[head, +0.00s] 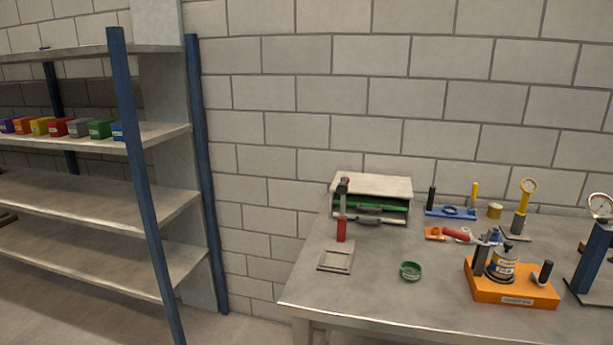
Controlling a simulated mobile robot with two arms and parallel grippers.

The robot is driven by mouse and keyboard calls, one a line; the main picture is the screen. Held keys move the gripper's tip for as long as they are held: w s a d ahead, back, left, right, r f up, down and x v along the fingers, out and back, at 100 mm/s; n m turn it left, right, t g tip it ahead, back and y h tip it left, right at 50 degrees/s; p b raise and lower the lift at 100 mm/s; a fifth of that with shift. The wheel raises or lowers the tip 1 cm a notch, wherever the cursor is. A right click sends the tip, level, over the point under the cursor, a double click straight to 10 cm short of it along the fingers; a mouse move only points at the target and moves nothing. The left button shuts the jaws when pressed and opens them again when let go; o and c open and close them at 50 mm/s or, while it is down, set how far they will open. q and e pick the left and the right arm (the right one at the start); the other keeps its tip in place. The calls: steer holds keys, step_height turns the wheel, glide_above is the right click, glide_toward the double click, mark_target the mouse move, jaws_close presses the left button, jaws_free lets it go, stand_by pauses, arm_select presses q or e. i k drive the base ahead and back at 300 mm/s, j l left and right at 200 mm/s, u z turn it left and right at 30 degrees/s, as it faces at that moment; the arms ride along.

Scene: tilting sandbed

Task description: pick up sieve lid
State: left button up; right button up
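I cannot pick out a sieve lid with certainty in the head view. A small green round ring-like piece (411,271) lies on the grey workbench (375,306), but I cannot tell what it is. Neither of my grippers is in view.
A blue-posted shelf (80,187) on the left holds several coloured boxes (58,128); its lower boards look mostly bare.

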mark_target(506, 252)
steer(key=z, duration=1.25)
steer(key=u, duration=0.45)
steer(key=i+l+u, duration=0.1)
steer(key=l+u, duration=0.7)
steer(key=l, duration=0.15)
steer(key=l+u, duration=0.4)
steer(key=k+l, duration=0.05)
steer(key=l, duration=0.05)
